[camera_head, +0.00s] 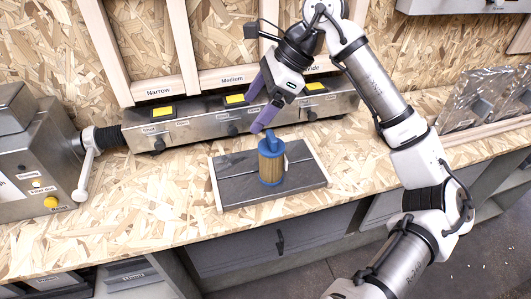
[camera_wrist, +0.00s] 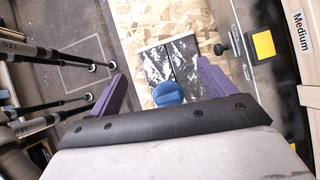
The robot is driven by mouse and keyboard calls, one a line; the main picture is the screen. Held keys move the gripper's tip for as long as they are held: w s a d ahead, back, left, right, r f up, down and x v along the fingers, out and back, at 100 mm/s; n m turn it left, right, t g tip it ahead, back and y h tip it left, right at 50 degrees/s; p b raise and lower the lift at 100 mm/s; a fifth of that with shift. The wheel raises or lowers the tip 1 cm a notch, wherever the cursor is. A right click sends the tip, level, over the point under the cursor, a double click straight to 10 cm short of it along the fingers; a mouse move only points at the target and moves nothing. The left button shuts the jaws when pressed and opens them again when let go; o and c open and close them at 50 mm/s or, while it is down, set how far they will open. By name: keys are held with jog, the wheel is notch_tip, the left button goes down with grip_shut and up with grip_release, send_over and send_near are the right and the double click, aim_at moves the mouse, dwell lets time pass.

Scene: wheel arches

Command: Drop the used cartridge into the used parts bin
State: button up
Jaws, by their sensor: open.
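The cartridge (camera_head: 271,165), a tan pleated cylinder with blue ends and a blue knob on top, stands upright on a dark grey tray (camera_head: 235,195). In the wrist view its blue top (camera_wrist: 168,94) lies between the finger lines. My gripper (camera_head: 258,107) has purple fingers, is open and is just above and behind the cartridge's top. The fingers also show spread in the wrist view (camera_wrist: 163,82). They do not appear to be closed on the cartridge. I cannot identify a used parts bin in either view.
A metal box (camera_head: 180,125) with yellow-topped sections runs along the back, under signs reading Narrow, Medium and a partly hidden one. A grey machine with a lever (camera_head: 88,170) stands left. Plastic-covered items (camera_head: 490,100) lie right. The bench front left (camera_head: 110,235) is clear.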

aim_at(269, 151)
jog(key=w+d+f+m+h, duration=0.1)
jog(key=w+d+f+h, duration=0.1)
jog(key=d, duration=0.6)
jog(key=shift+t, duration=0.3)
jog(key=x, duration=0.4)
jog(key=p+x, duration=0.1)
jog(key=x, duration=0.1)
jog(key=shift+s+a+f, duration=0.25)
jog(key=shift+s, duration=0.05)
jog(key=p+x, duration=0.1)
jog(key=x, duration=0.1)
jog(key=p+x, duration=0.1)
jog(key=x, duration=0.2)
jog(key=shift+s+a, duration=0.2)
jog(key=shift+a, duration=0.05)
jog(key=shift+a+f, duration=0.1)
jog(key=shift+f, duration=0.35)
jog(key=c, duration=1.3)
